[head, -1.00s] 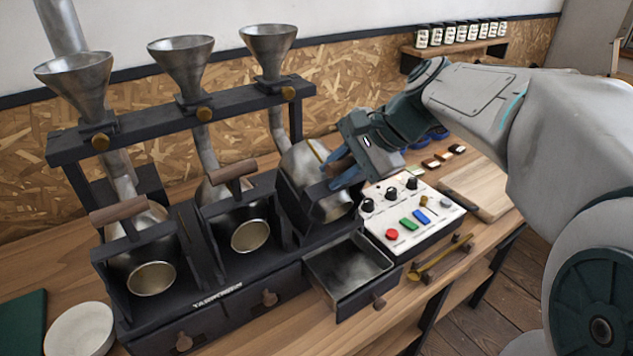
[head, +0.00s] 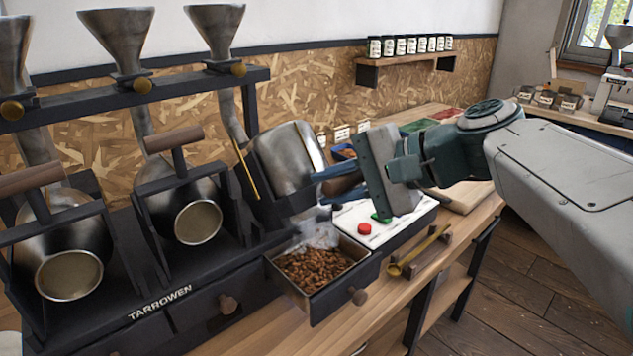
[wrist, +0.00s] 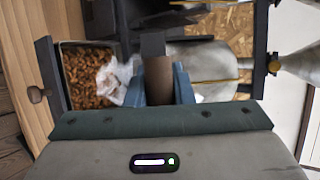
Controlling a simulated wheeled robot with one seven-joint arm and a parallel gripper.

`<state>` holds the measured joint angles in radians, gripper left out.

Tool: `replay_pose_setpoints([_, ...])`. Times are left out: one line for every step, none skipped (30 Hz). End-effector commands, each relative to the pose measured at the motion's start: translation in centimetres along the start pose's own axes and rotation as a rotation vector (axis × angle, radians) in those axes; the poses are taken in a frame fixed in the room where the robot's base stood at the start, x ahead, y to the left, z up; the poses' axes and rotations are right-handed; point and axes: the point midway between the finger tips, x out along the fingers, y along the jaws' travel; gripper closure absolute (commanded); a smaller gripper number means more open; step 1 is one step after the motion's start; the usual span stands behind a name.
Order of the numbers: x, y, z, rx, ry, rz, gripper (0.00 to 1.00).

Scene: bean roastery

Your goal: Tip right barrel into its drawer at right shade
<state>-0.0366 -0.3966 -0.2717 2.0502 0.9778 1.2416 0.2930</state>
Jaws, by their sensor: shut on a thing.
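The right barrel (head: 284,158) is a steel drum at the right end of the black roaster, tilted over. My gripper (head: 328,187) is shut on its handle; in the wrist view the brown wooden handle (wrist: 158,80) sits between the blue fingers. The right drawer (head: 338,297) is pulled out below the barrel. Medium-brown beans (head: 312,268) lie in it, with pale smoke (head: 318,236) over them. The beans also show in the wrist view (wrist: 85,78). The barrel's mouth is hidden.
The middle barrel (head: 197,221) and left barrel (head: 68,274) stand with mouths facing forward. A control panel (head: 400,232) with a red button lies right of the drawer. A brass scoop (head: 418,252) rests near the table edge. Small jars (head: 410,46) line a wall shelf.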

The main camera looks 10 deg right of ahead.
Motion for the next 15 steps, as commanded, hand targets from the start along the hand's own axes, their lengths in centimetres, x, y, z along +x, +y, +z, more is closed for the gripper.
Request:
replay_pose_setpoints([0.07,0.30,-0.13,0.002,0.000,0.001,1.00])
replay_pose_setpoints([0.06,0.36,-0.17,0.002,0.000,0.002,1.00])
replay_pose_setpoints([0.06,0.45,-0.21,0.002,0.000,0.002,1.00])
replay_pose_setpoints([0.06,0.50,-0.24,0.002,0.000,0.002,1.00])
replay_pose_setpoints([0.06,0.54,-0.27,0.002,0.000,0.002,1.00])
replay_pose_setpoints([0.06,0.59,-0.29,0.001,0.000,0.002,1.00])
replay_pose_setpoints([0.05,0.62,-0.31,0.001,0.000,0.002,1.00])
replay_pose_setpoints([0.05,0.64,-0.32,0.001,0.000,0.002,1.00])
replay_pose_setpoints([0.05,0.66,-0.34,0.001,0.000,0.002,1.00])
replay_pose_setpoints([0.04,0.68,-0.34,0.001,0.000,0.002,1.00])
replay_pose_setpoints([0.04,0.69,-0.35,0.001,0.000,0.002,1.00])
replay_pose_setpoints([0.04,0.69,-0.36,0.001,0.000,0.002,1.00])
replay_pose_setpoints([0.03,0.70,-0.36,0.001,0.000,0.002,1.00])
replay_pose_setpoints([0.03,0.70,-0.36,0.001,0.000,0.002,1.00])
replay_pose_setpoints([0.03,0.71,-0.36,0.001,0.000,0.003,1.00])
